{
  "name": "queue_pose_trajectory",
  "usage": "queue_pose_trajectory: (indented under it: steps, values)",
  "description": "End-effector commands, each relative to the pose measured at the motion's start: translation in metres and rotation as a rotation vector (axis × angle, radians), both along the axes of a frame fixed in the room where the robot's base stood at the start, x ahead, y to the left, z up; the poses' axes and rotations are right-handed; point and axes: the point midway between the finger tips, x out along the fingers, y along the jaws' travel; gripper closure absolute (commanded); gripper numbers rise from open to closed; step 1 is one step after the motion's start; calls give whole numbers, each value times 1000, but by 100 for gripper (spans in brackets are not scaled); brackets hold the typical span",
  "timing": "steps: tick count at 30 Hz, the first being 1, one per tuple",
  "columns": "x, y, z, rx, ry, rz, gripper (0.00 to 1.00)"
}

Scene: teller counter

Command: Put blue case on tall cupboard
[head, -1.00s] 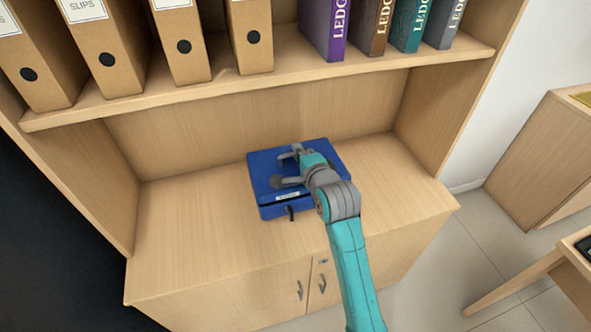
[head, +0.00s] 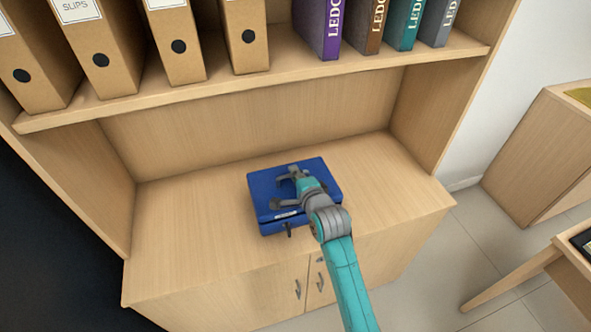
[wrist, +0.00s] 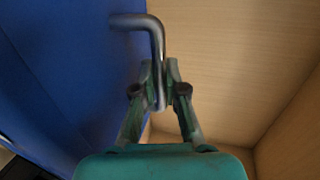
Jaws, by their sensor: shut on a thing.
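The blue case (head: 262,188) is in the wooden cupboard, over its counter-like surface below the shelf. In the head view my gripper (head: 290,180) is over the top of the case. In the wrist view my gripper (wrist: 160,85) is shut on the grey bent-bar handle of the blue case (wrist: 60,70). The case has a pale label and a small dark part on its front side. The tall cupboard (head: 160,225) has two doors with handles below the surface. I cannot tell whether the case's underside touches the surface.
The shelf (head: 300,82) above holds several brown box files (head: 175,45) and several ledgers (head: 318,25). A side panel bounds the niche at right. A lower wooden cabinet (head: 535,150) and a table (head: 560,260) stand at right. Bare surface lies on both sides of the case.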

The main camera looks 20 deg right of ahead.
Motion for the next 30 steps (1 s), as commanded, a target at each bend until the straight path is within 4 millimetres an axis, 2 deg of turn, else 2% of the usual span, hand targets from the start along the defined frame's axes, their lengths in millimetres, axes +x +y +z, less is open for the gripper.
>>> queue_pose_trajectory:
  steps: [1,7,8,9,10,11,22,26,30]
  values:
    - [1,0,5,0,-11,0,100]
    - [1,0,4,0,-10,0,100]
    - [0,0,-1,0,-1,0,85]
    - [0,0,-1,0,-1,0,75]
    - [0,0,-1,0,-1,0,67]
    - [0,0,-1,0,-1,0,64]
    - [-3,0,2,0,-1,0,64]
    - [-19,-1,6,0,-2,0,64]
    - [-45,-2,13,0,-1,-1,64]
